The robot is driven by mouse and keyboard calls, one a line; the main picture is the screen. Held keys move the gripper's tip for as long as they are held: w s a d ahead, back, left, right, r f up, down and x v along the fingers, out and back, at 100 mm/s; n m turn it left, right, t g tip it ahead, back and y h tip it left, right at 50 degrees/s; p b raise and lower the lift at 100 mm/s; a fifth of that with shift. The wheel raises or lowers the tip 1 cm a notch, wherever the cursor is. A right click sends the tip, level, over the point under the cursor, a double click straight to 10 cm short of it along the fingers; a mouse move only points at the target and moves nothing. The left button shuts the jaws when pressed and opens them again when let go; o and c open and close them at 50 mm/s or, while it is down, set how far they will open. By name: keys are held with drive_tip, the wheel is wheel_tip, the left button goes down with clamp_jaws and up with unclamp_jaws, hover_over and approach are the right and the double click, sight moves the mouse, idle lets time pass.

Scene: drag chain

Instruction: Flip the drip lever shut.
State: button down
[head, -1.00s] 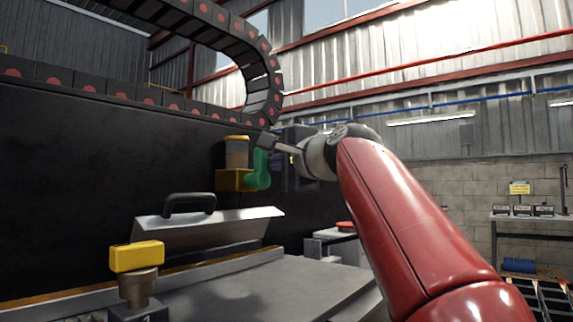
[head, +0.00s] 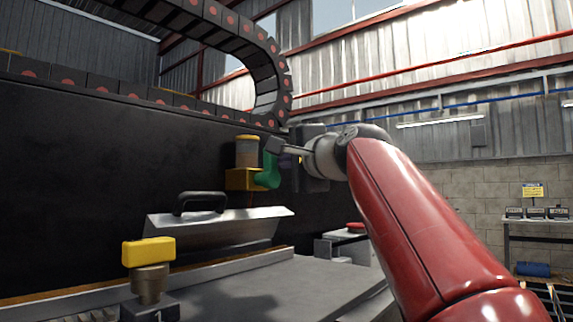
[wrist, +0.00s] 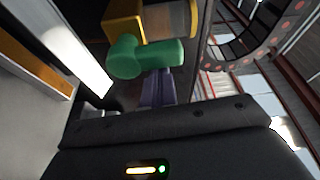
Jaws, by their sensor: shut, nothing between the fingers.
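The green drip lever (head: 268,174) sits on a yellow block (head: 240,180) under a clear amber reservoir with a yellow cap (head: 247,150), against the dark machine wall. In the head view the lever bends upward from the block. In the wrist view the lever (wrist: 140,57) lies across the upper middle, with its yellow block (wrist: 125,22) above it. My gripper (head: 274,147) is shut and empty, just above the lever's upper end. In the wrist view its fingertips (wrist: 160,80) are right at the lever; I cannot tell whether they touch.
A drag chain (head: 262,75) curves above the wall. A metal cover with a black handle (head: 220,226) and a yellow-topped knob (head: 149,251) stand on the machine bed at lower left. A dark box (head: 312,170) is on the wall behind my gripper.

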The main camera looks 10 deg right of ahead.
drive_tip(key=shift+a, duration=0.1)
drive_tip(key=n+b, duration=0.1)
drive_tip(key=n+t+b, duration=0.1)
drive_tip(key=n+b, duration=0.1)
drive_tip(key=s+a+n+y+b, duration=0.1)
drive_tip(key=n, duration=0.1)
drive_tip(key=shift+a+f, duration=0.1)
drive_tip(key=n+b, duration=0.1)
drive_tip(key=n+y+b, duration=0.1)
drive_tip(key=n, duration=0.1)
drive_tip(key=a+n+b, duration=0.1)
drive_tip(key=shift+s+f+t+y+b, duration=0.1)
drive_tip(key=shift+s+t+y+b, duration=0.2)
drive_tip(key=shift+s+y+b, duration=0.1)
drive_tip(key=n+y+b, duration=0.1)
drive_tip(key=n, duration=0.2)
drive_tip(key=a+f+n+y+b, duration=0.1)
drive_tip(key=n+b, duration=0.1)
drive_tip(key=n, duration=0.2)
drive_tip(key=s+n+g+y+b, duration=0.1)
drive_tip(key=n+y, duration=0.1)
drive_tip(key=n, duration=0.1)
drive_tip(key=shift+a+f, duration=0.15)
drive_tip(key=shift+a, duration=0.15)
drive_tip(key=shift+s+b, duration=0.1)
drive_tip(key=shift+b, duration=0.25)
